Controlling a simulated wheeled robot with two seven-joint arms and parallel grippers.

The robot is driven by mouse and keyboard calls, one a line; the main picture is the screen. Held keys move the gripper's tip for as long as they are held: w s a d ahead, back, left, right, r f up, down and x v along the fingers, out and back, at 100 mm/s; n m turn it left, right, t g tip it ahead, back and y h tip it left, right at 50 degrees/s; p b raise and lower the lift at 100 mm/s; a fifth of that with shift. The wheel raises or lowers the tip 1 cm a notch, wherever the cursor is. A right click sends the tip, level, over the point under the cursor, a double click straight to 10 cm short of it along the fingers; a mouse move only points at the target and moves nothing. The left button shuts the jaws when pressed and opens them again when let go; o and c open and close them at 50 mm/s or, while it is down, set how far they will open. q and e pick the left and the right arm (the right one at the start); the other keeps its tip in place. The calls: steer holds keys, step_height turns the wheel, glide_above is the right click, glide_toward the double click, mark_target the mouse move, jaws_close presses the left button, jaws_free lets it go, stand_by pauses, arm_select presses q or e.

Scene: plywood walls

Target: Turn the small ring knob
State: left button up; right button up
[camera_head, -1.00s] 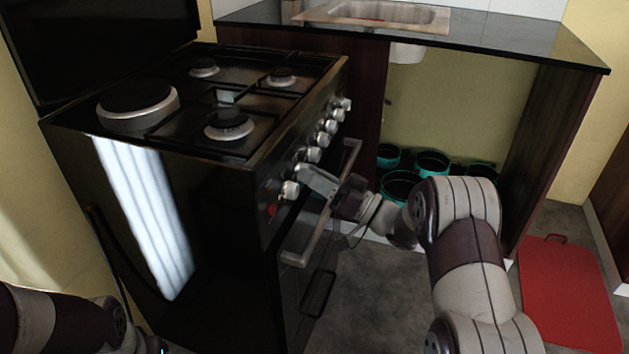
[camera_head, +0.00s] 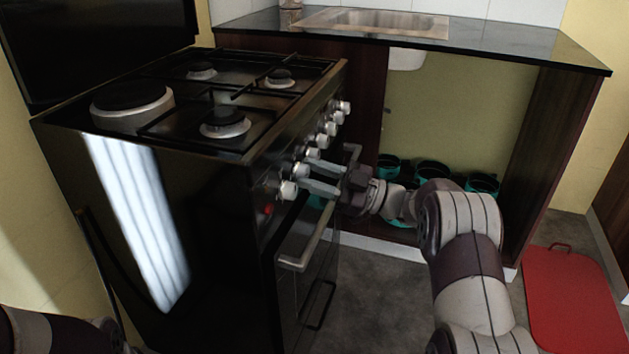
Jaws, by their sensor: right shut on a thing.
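The black stove has a row of several pale knobs along its front edge. My right gripper (camera_head: 307,176) reaches the near end of this row from the right. Its two fingers, one above the other, are shut on the second knob from the near end (camera_head: 300,168), which I take for the small ring knob. The fingers partly cover it, so its marking and angle are not readable. The nearest knob (camera_head: 288,190) sits just below the lower fingertip. My left gripper is out of view; only part of my left arm shows at the bottom left.
The stove top (camera_head: 190,140) carries several rings and grates. The oven door handle (camera_head: 300,250) sticks out below my right gripper. A counter with a sink (camera_head: 380,22) stands behind, with teal pots (camera_head: 432,172) under it. A red board (camera_head: 570,305) lies on the floor at right.

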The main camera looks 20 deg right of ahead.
steer(key=shift+n+g, duration=0.4)
steer(key=shift+n, duration=0.4)
steer(key=shift+n+b, duration=0.3)
steer(key=shift+n, duration=0.1)
steer(key=o, duration=1)
steer(key=shift+o, duration=0.2)
steer(key=shift+d, duration=0.3)
steer(key=p+v, duration=0.3)
steer(key=v, duration=0.9)
steer(key=shift+p, duration=0.35)
jaws_close()
